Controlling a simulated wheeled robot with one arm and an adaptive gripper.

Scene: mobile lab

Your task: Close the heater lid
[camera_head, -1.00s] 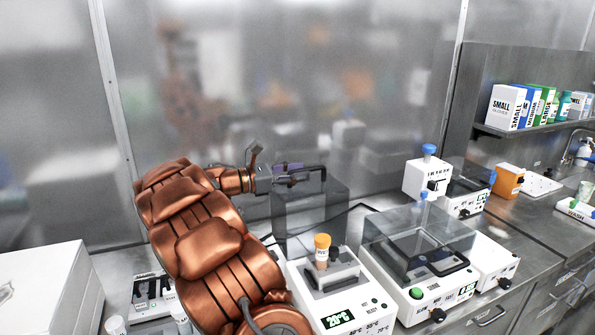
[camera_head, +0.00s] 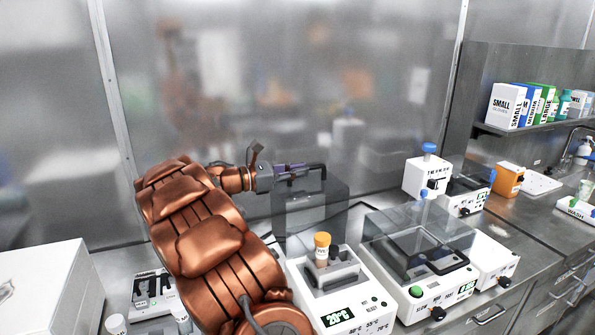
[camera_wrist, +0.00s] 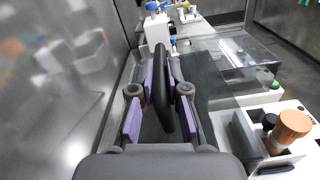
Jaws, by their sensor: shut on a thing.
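The heater (camera_head: 350,304) is a white box with a lit "20°C" display and a grey block on top. An orange-capped tube (camera_head: 322,253) stands in the block; its cap also shows in the wrist view (camera_wrist: 294,126). The heater's clear, smoky lid (camera_head: 305,222) stands raised behind the block, so it is open. Its black handle (camera_head: 322,172) is at the lid's top. My gripper (camera_head: 289,171) is at this handle. In the wrist view, the purple finger pads of my gripper (camera_wrist: 163,75) are shut on the black handle (camera_wrist: 161,90), one pad on each side.
A clear-lidded device (camera_head: 420,240) stands right of the heater, with a blue-topped white device (camera_head: 427,172) behind it. A small rack (camera_head: 152,290) and a white box (camera_head: 45,290) are at the left. The metal wall rises close behind my gripper.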

